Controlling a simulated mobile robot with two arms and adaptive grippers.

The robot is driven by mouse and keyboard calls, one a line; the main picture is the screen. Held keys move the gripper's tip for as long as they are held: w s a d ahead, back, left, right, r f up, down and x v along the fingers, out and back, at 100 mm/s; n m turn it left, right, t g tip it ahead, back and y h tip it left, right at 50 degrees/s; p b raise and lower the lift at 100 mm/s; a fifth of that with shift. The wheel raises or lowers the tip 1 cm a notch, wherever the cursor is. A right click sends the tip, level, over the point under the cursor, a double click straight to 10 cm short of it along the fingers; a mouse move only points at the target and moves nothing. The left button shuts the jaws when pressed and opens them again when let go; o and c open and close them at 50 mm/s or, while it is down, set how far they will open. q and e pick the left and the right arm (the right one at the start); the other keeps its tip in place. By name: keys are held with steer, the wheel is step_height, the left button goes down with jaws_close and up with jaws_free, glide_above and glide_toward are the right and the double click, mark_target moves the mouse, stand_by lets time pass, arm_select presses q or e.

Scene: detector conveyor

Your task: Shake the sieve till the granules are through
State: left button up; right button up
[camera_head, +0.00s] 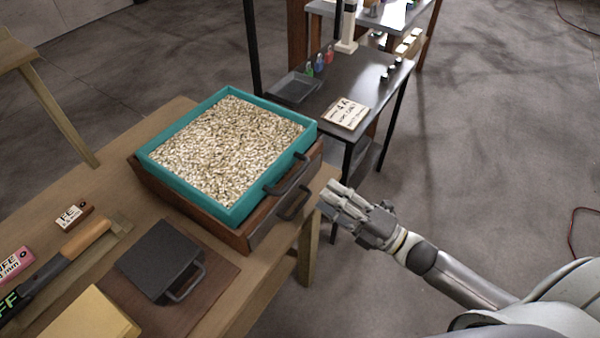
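The sieve (236,213) is a teal square frame full of pale beige granules (225,150), with a dark handle (288,176) on its right side. It sits level on a brown wooden box (262,231) with a similar handle (294,205), on the wooden table. The granules cover the mesh, and the inside of the box is hidden. My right gripper (332,201) is just right of the two handles, apart from them, with its fingers pointing left. Nothing shows in it, and its finger gap is unclear. My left gripper is out of view.
A dark handled block (160,260) lies on a brown board in front of the box. A wooden-handled tool (85,238), small labelled boxes and a yellow block (85,315) lie at left. A dark metal table (350,85) with a sign and bottles stands behind.

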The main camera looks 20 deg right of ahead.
mark_target(296, 173)
steer(key=p+x, duration=0.1)
steer(key=x, duration=0.3)
steer(key=shift+w+a+r, duration=0.1)
steer(key=shift+w+r, duration=0.05)
steer(key=shift+r, duration=0.05)
steer(key=p+x, duration=0.1)
steer(key=x, duration=0.2)
steer(key=shift+w+a, duration=0.2)
steer(key=shift+w, duration=0.1)
steer(key=shift+p+x, duration=0.35)
steer(key=shift+x, duration=0.45)
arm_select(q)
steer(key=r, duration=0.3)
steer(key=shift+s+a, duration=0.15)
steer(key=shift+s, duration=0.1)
arm_select(e)
steer(key=shift+f, duration=0.2)
steer(key=shift+c, duration=0.6)
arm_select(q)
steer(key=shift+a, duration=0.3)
arm_select(e)
jaws_close()
